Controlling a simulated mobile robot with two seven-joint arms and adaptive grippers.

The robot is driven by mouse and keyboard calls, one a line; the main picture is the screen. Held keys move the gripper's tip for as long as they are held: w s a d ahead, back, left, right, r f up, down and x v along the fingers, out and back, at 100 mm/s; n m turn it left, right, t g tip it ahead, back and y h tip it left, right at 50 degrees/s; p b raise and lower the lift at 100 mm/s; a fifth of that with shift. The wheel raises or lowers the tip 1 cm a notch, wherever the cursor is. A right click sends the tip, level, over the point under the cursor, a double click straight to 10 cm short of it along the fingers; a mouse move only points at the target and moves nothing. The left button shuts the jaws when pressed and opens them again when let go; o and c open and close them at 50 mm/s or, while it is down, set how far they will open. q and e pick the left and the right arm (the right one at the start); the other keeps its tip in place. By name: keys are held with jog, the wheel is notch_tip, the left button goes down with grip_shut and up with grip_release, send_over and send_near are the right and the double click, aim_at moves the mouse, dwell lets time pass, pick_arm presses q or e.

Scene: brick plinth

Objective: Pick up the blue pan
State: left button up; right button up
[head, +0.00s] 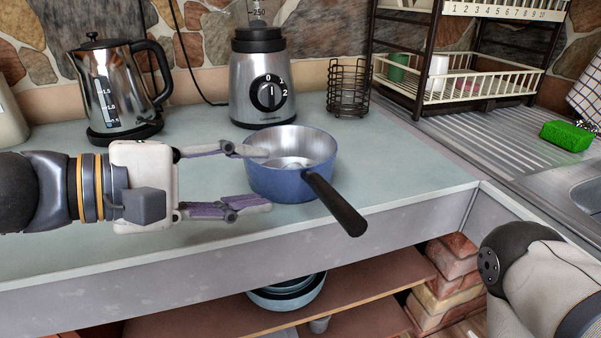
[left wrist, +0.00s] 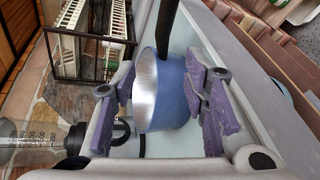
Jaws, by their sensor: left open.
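The blue pan (head: 293,183) stands upright on the pale green counter, near its front edge. Its inside is bare metal, and its black handle (head: 336,204) points to the front right, out over the edge. My left gripper (head: 268,180) comes from the left and is open, with one finger at the pan's far left side and the other at its near left side. In the left wrist view the blue pan (left wrist: 172,95) lies between the two spread fingers. I cannot tell whether they touch it. My right gripper is not in view; part of my right arm shows at the lower right.
A kettle (head: 112,85) and a blender (head: 258,85) stand behind the pan. A wire holder (head: 348,88) and a dish rack (head: 455,80) are at the back right. A green sponge (head: 567,135) lies by the sink. Bowls (head: 288,293) sit on the shelf below.

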aim_at(304, 177)
pick_arm(q)
jog(key=b+x, duration=0.1)
jog(key=x, duration=0.5)
jog(key=b+x, duration=0.1)
jog(key=x, duration=0.2)
jog(key=shift+f+b, duration=0.35)
jog(key=shift+w+d, duration=0.1)
jog(key=shift+d, duration=0.1)
jog(key=shift+r, duration=0.1)
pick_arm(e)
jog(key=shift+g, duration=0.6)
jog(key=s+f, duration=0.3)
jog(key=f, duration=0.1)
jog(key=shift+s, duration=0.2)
pick_arm(q)
grip_shut()
